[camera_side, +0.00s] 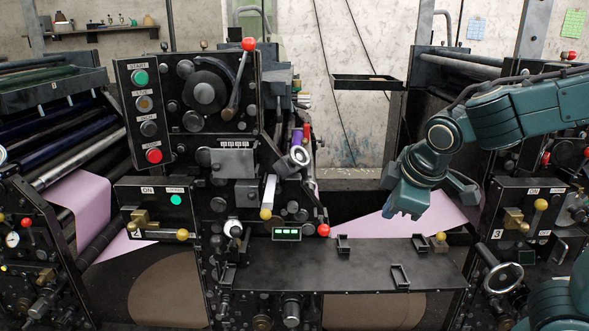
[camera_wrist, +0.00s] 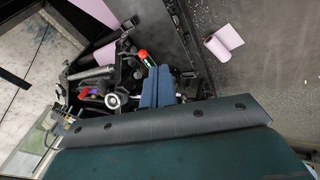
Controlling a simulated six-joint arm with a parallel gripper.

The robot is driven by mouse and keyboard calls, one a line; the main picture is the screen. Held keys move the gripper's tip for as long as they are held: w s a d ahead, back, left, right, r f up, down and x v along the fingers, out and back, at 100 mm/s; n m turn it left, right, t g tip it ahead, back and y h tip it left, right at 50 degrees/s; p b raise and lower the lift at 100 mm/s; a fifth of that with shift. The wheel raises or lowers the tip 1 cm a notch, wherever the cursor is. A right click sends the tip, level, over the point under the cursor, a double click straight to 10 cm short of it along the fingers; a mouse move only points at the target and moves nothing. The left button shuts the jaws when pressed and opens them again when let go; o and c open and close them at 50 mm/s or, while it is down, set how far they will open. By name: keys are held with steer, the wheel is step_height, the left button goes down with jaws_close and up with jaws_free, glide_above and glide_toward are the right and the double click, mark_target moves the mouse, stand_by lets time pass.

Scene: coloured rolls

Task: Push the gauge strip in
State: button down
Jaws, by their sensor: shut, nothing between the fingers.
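I cannot pick out the gauge strip with certainty. A pale flat bar (camera_side: 269,192) with a yellow knob below it stands on the front of the black press unit (camera_side: 235,165). My gripper (camera_side: 405,213) hangs at the right, in front of the pink paper web and above the black shelf, apart from the press controls. In the wrist view my gripper's blue fingers (camera_wrist: 157,87) are together with nothing between them. A red knob and a small lit green display (camera_side: 286,234) show near the press; the red knob (camera_wrist: 143,56) also shows beyond the fingers.
The black shelf (camera_side: 330,268) carries small black brackets (camera_side: 400,275) and has bare room between them. A pink roll (camera_wrist: 222,42) lies on a dark surface in the wrist view.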

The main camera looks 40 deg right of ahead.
mark_target(266, 217)
steer(key=w+a+f+n+t+h, duration=0.3)
steer(key=w+a+n, duration=0.4)
steer(key=n, duration=0.4)
steer(key=w+a+f+n+t+h, duration=0.3)
steer(key=w+a+f+n, duration=0.4)
steer(key=n, duration=0.5)
steer(key=shift+w+a+t, duration=0.65)
steer(key=shift+a+t, duration=0.05)
steer(key=shift+t, duration=0.2)
steer(key=x, duration=1.4)
steer(key=shift+r, duration=0.1)
